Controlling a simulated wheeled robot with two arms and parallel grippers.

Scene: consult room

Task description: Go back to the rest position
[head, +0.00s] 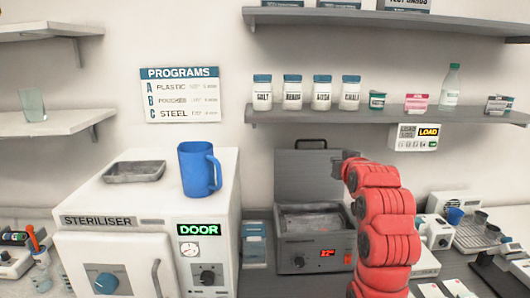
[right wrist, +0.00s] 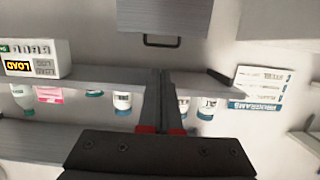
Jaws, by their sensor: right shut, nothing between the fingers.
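My right arm (head: 385,225), with red links, rises from the bottom right of the head view. Its dark end is in front of the raised lid of the grey heated box, and the fingers are hidden there. In the right wrist view, which is upside down, my right gripper (right wrist: 159,75) shows its two dark fingers together, with nothing between them. The fingers appear against the wall shelf (right wrist: 95,77) and its jars. No contact with anything is visible. My left gripper is in neither view.
The grey box (head: 290,254) stands open below, its lid (head: 295,180) upright. The white steriliser (head: 120,225) at left carries a blue jug (head: 196,170) and a grey tray (head: 134,172). Jars and a bottle (head: 450,88) line the shelf (head: 300,116).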

